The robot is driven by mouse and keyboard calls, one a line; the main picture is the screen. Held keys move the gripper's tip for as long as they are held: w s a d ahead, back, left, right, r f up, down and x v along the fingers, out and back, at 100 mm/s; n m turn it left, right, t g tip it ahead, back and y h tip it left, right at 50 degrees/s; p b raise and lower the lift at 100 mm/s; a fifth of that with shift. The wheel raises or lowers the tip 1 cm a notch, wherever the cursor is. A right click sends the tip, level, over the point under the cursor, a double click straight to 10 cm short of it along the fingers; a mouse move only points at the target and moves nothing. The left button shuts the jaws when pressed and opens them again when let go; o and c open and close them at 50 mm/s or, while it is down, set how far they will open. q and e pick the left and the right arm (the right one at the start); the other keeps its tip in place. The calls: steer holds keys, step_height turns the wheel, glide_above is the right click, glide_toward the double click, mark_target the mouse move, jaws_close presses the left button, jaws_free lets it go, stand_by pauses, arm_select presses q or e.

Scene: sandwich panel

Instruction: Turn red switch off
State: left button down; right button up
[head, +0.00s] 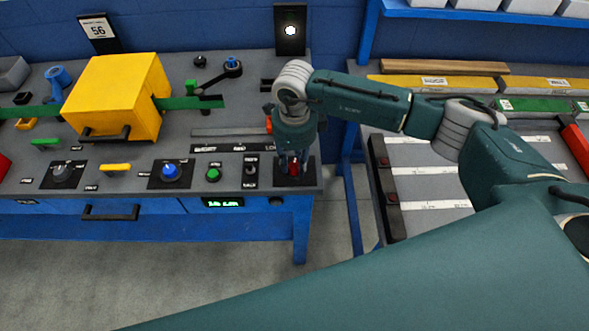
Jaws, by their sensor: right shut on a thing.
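The red switch (293,169) stands on a black plate at the right end of the grey workbench panel. My right gripper (292,163) points down over it, with its fingers around the red part. The right gripper is shut on the red switch, and its fingers hide much of it. My right arm reaches in from the right. My left gripper is not in view.
A blue knob (171,172), a grey knob (62,172) and a green button (213,174) sit on the panel to the left. A yellow box (112,95) stands farther back. A second bench (425,185) is at the right, across a floor gap.

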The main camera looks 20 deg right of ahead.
mark_target(295, 164)
steer(key=n+b, duration=0.1)
steer(key=b, duration=0.1)
steer(key=n+b, duration=0.4)
steer(key=shift+w+f+b, duration=0.1)
steer(key=shift+f+b, duration=0.15)
steer(key=shift+b, duration=0.05)
steer(key=shift+r+n+b, duration=0.25)
steer(key=shift+n+b, duration=1.35)
steer(key=shift+n, duration=0.1)
steer(key=o, duration=1.1)
steer(key=shift+o, duration=0.2)
step_height(295, 164, up, 12)
